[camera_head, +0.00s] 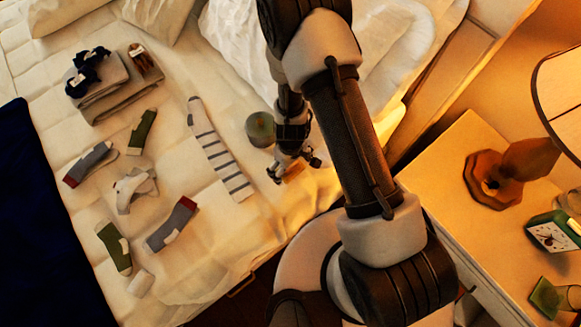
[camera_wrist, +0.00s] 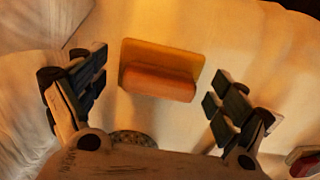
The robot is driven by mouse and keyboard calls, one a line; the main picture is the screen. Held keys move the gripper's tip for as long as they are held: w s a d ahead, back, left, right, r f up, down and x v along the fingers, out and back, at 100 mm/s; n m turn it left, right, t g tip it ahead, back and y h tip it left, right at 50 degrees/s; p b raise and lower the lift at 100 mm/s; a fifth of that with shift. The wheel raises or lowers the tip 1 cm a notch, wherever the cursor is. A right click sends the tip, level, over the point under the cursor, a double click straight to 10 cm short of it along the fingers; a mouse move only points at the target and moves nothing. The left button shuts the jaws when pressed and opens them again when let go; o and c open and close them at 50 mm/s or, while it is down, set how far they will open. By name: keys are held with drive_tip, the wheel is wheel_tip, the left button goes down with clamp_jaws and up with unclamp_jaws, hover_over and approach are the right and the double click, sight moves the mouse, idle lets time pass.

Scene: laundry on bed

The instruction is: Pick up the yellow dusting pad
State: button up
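The yellow dusting pad (camera_wrist: 160,55) lies on the bed in the wrist view, a flat yellow-orange rectangle with a raised orange block (camera_wrist: 158,82) along its near side. My gripper (camera_wrist: 157,92) is open, with one finger to the left of the pad and one to the right, both apart from it. Nothing is between the fingers' pads in contact. In the head view my gripper (camera_head: 293,172) is low over the bed near its front edge, and the pad (camera_head: 294,172) is mostly hidden there by it.
A round green object (camera_head: 260,129) stands on the bed just left of my gripper. A striped sock (camera_head: 217,150), several other socks and folded towels (camera_head: 110,88) lie further left. A nightstand (camera_head: 440,170) with a lamp and a clock (camera_head: 553,235) is at the right.

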drive_tip(key=c, duration=0.8)
drive_tip(key=shift+r, duration=0.1)
wheel_tip(320, 180, up, 20)
drive_tip(key=p, duration=2)
